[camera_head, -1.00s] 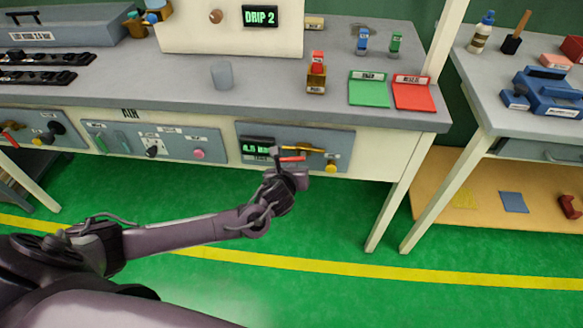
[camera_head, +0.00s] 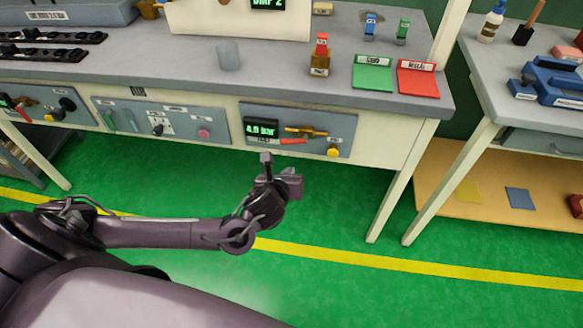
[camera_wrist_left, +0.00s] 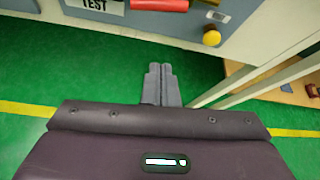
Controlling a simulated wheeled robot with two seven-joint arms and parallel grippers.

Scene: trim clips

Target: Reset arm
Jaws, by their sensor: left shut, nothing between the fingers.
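My left arm comes in from the left in the head view. Its gripper (camera_head: 267,160) is in the air in front of the bench's front panel, below the pressure display and clear of the panel. In the left wrist view the two grey fingers of the left gripper (camera_wrist_left: 159,70) lie together, shut and empty, over the green floor. A red handle (camera_head: 292,141) on the panel is just above the gripper, and it shows at the top of the left wrist view (camera_wrist_left: 160,4). My right gripper is not in view.
The front panel carries a display (camera_head: 262,130) reading about 4.9 bar, a brass valve (camera_head: 305,131) and a yellow knob (camera_head: 333,151). The floor below is open.

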